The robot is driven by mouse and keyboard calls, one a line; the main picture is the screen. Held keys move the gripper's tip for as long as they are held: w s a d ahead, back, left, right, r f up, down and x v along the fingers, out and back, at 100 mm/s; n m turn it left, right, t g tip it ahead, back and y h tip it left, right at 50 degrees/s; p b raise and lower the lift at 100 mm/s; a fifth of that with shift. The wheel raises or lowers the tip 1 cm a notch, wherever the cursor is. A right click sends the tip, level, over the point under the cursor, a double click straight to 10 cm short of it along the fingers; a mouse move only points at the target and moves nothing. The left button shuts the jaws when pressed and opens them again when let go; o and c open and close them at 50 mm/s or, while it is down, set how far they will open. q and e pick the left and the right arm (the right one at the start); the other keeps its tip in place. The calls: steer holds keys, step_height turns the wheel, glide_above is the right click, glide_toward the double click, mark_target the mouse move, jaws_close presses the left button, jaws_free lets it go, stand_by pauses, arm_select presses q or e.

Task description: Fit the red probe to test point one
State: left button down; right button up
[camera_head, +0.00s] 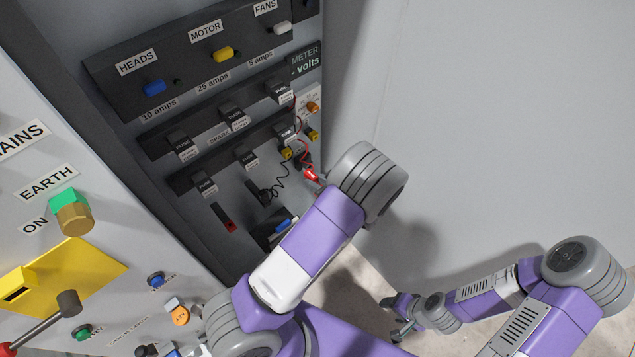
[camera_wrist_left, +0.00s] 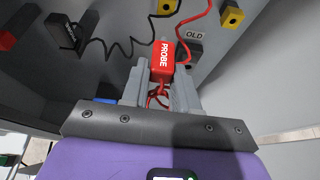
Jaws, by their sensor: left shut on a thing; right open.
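The red probe (camera_wrist_left: 166,62), labelled PROBE, is held between the fingers of my left gripper (camera_wrist_left: 160,85), which is shut on it. It also shows as a small red shape in the head view (camera_head: 311,174), in front of the cabinet panel and partly hidden by my wrist. Its tip points toward the panel, near a yellow socket (camera_wrist_left: 165,7); I cannot tell whether it touches. A second yellow socket (camera_wrist_left: 231,17) is up to the right. No test point number is readable. My right gripper (camera_head: 396,318) is open and empty, low near the floor.
A black plug-like part (camera_head: 260,193) with a coiled black cable sits left of the probe. Fuse holders (camera_head: 234,118) and switches line the panel. A grey wall (camera_head: 480,110) stands to the right. A yellow plate (camera_head: 65,280) is at left.

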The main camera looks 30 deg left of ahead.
mark_target(315, 177)
arm_select(q)
steer(key=shift+w+a+b, duration=0.1)
steer(key=shift+w+a, duration=0.25)
steer(key=shift+a, duration=0.5)
steer(key=shift+w+a+b, duration=0.1)
steer(key=shift+w+a, duration=0.2)
steer(key=shift+a, duration=0.5)
steer(key=shift+w+a+b, duration=0.1)
steer(key=shift+w+a, duration=0.25)
steer(key=shift+a, duration=0.5)
steer(key=shift+w+a, duration=0.25)
steer(key=shift+a, duration=0.4)
steer(key=shift+w+a, duration=0.25)
steer(key=shift+a, duration=0.35)
steer(key=c, duration=0.8)
jaws_free()
steer(key=p+v, duration=0.1)
steer(key=v, duration=0.6)
steer(key=shift+s+d+r, duration=0.1)
steer(key=shift+d, duration=0.15)
